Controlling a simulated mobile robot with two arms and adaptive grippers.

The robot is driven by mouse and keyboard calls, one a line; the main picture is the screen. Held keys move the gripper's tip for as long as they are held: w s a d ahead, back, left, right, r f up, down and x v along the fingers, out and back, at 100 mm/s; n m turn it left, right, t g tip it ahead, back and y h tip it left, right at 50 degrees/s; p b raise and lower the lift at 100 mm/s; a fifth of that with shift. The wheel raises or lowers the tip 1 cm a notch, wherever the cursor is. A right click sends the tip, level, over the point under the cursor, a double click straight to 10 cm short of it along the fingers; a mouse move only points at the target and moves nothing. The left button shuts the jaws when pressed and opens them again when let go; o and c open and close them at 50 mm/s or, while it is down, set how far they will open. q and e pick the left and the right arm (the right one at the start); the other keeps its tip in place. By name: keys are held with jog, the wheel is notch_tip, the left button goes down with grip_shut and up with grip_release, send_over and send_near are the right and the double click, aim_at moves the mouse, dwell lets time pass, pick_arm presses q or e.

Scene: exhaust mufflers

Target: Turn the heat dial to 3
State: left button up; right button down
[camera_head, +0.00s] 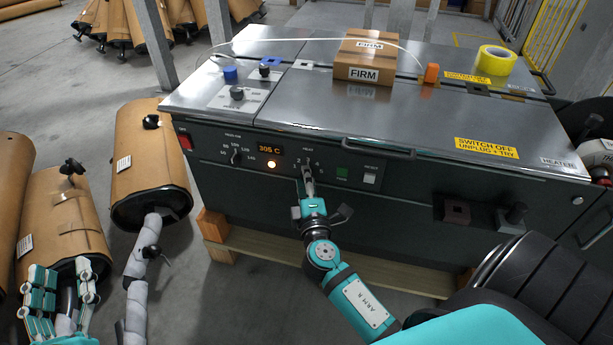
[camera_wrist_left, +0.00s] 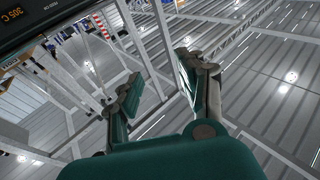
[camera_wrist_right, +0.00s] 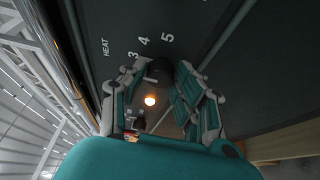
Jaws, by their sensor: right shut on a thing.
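The heat dial (camera_wrist_right: 158,71) is a dark knob on the dark front panel of the heater (camera_head: 415,185). The numbers 3, 4 and 5 show around it in the right wrist view; its pointer is hidden, so I cannot tell its setting. My right gripper (camera_head: 308,178) is at the dial under the HEAT label, with its fingers (camera_wrist_right: 160,90) shut around the knob. My left gripper (camera_head: 63,285) is low at the left, away from the panel. Its fingers stand apart and empty in the left wrist view (camera_wrist_left: 155,90).
A lit display (camera_head: 269,149) reads 305 C above a glowing lamp (camera_head: 271,164). Wrapped mufflers (camera_head: 145,150) stand at the left. A FIRM box (camera_head: 366,58) and yellow tape (camera_head: 494,61) sit on top.

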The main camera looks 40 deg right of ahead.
pick_arm(q)
jog(key=shift+w+f+g, duration=0.1)
jog(key=shift+f+g, duration=0.3)
jog(key=shift+f, duration=0.15)
pick_arm(e)
jog(key=shift+f, duration=0.1)
jog(key=c, duration=1)
grip_release()
pick_arm(q)
jog(key=shift+a, duration=0.1)
pick_arm(e)
jog(key=v, duration=1.2)
